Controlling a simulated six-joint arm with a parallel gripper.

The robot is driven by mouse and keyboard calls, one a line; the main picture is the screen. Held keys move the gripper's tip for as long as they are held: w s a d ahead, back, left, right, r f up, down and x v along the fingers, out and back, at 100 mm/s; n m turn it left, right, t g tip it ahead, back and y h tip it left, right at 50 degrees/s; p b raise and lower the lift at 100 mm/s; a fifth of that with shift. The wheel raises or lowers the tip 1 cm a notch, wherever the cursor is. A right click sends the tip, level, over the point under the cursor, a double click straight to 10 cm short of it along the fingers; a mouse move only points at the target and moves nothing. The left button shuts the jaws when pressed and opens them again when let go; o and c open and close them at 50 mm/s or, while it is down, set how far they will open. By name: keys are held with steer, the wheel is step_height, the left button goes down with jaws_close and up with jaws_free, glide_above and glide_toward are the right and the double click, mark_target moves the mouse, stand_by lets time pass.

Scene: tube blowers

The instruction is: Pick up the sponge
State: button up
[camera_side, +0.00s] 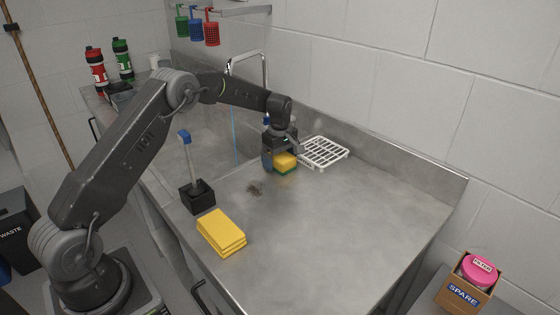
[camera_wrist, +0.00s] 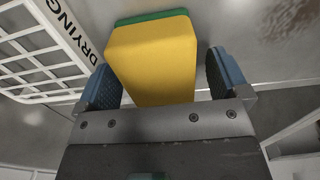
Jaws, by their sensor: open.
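The sponge (camera_side: 285,162) is a yellow block with a green layer, on the steel counter beside the white drying rack. In the wrist view the sponge (camera_wrist: 152,58) fills the space between the blue-padded fingers of my gripper (camera_wrist: 165,82). A finger stands on each side of it, and the fingers are open, with a gap visible on the right side. In the side view my gripper (camera_side: 281,160) is down at the sponge, and one blue finger shows to its left. The far finger is mostly hidden there.
The drying rack (camera_side: 322,152) stands close to the right of my gripper. A dark smudge (camera_side: 255,188) marks the counter. A black holder with a blue-topped brush (camera_side: 197,195) and folded yellow cloths (camera_side: 222,233) lie nearer. A faucet (camera_side: 262,58) rises behind. The counter's right part is clear.

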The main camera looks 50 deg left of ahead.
steer(key=shift+c, duration=0.2)
steer(key=c, duration=0.9)
steer(key=shift+r, duration=0.15)
steer(key=shift+c, duration=0.2)
steer(key=shift+r, duration=0.65)
step_height(320, 180, up, 3)
steer(key=shift+f, duration=0.1)
steer(key=s+a+r, duration=0.6)
steer(key=s+a, duration=0.2)
steer(key=shift+a+r, duration=0.35)
